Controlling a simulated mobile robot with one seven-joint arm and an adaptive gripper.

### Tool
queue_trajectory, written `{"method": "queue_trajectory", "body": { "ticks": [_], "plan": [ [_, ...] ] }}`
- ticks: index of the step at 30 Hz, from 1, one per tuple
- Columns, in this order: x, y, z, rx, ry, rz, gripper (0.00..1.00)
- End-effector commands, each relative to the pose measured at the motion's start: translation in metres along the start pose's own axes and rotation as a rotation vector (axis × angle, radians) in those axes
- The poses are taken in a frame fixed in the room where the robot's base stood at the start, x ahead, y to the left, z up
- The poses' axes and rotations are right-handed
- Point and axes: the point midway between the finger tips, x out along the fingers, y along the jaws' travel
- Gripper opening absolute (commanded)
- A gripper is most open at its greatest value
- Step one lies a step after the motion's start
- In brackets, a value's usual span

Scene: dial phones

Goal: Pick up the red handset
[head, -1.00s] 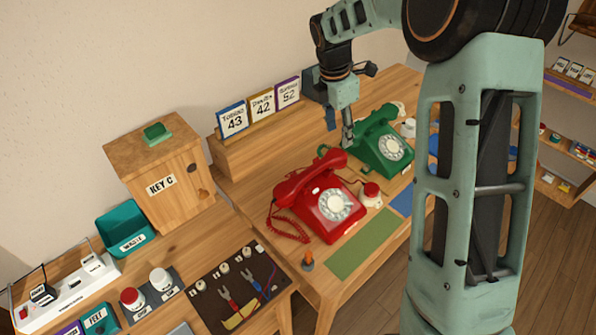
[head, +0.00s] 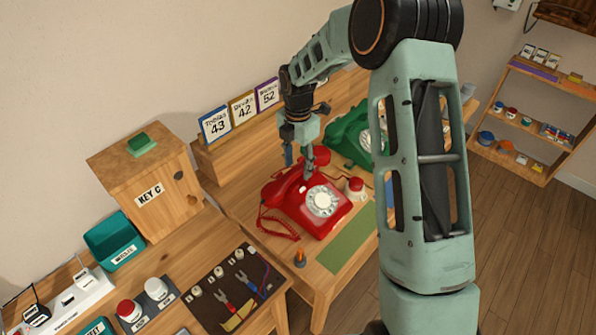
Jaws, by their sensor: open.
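The red handset (head: 284,187) lies across the top of the red dial phone (head: 322,204) on the wooden table. Its coiled red cord hangs at the left side. My gripper (head: 299,172) points down at the handset, with one finger in front of its middle and the other behind or to the left. The jaws are open, and I cannot tell whether they touch the handset. The gripper hides part of the handset's middle.
A green dial phone (head: 350,135) stands behind to the right, partly hidden by my arm. A red-topped button (head: 355,187) sits right of the red phone. Number cards (head: 242,109) stand on a ledge behind. A green mat (head: 345,255) lies in front.

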Motion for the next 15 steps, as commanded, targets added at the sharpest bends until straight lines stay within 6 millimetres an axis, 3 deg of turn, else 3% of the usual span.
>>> {"method": "queue_trajectory", "body": {
  "ticks": [5,12,15],
  "plan": [
    [0.019,0.000,0.000,0.000,0.000,-0.001,0.43],
    [0.022,0.000,0.000,0.000,-0.001,0.001,0.43],
    [0.022,0.000,0.000,0.000,-0.001,0.001,0.35]
  ]
}}
